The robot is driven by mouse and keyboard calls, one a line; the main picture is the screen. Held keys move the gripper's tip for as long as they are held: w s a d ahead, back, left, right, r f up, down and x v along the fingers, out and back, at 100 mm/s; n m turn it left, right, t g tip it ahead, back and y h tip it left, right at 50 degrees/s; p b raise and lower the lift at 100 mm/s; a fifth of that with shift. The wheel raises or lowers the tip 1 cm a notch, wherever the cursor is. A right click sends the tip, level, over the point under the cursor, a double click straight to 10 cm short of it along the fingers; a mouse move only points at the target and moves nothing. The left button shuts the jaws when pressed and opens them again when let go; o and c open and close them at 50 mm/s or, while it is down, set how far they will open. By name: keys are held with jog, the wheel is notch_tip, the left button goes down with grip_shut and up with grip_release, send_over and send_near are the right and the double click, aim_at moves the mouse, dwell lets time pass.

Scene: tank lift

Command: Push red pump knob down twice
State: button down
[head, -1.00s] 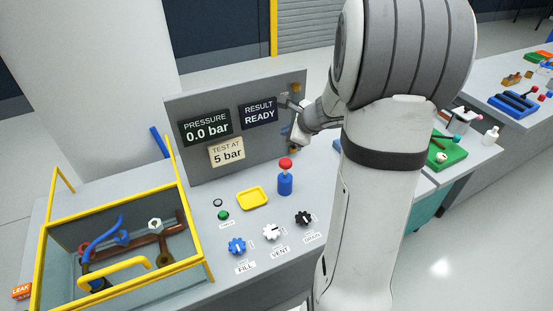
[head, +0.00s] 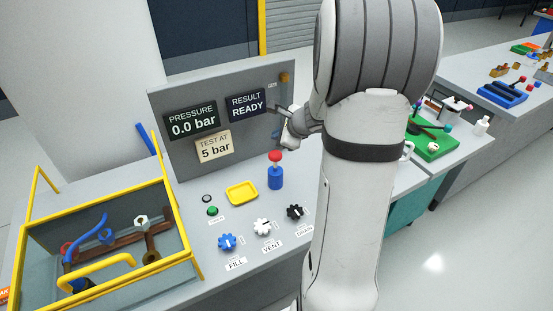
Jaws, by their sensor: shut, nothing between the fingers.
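The red pump knob (head: 275,156) sits on top of a blue cylinder (head: 275,178) on the grey bench. A short stem shows between knob and cylinder, so the knob is up. My gripper (head: 275,108) is above the knob, in front of the grey panel, and apart from the knob. Its fingers look closed and point left, with nothing in them. My arm hides part of the bench to the right of the pump. The pressure display (head: 193,122) reads 0.0 bar and the result display (head: 246,104) reads READY.
Blue (head: 227,242), white (head: 262,227) and black (head: 294,212) valve knobs stand in front. The upright grey panel (head: 180,165) stands behind the pump.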

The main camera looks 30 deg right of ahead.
aim_at(280, 157)
jog(key=shift+f+b, duration=1.45)
jog(key=shift+f, duration=0.5)
jog(key=shift+f, duration=0.1)
dwell(0.4)
jog(key=shift+f+b, duration=0.3)
jog(key=shift+b, duration=0.25)
jog(key=shift+f+b, duration=2.2)
jog(key=shift+b, duration=0.1)
dwell(1.5)
jog(key=shift+r, duration=0.1)
jog(key=shift+r+p, duration=2.1)
jog(key=shift+r, duration=0.4)
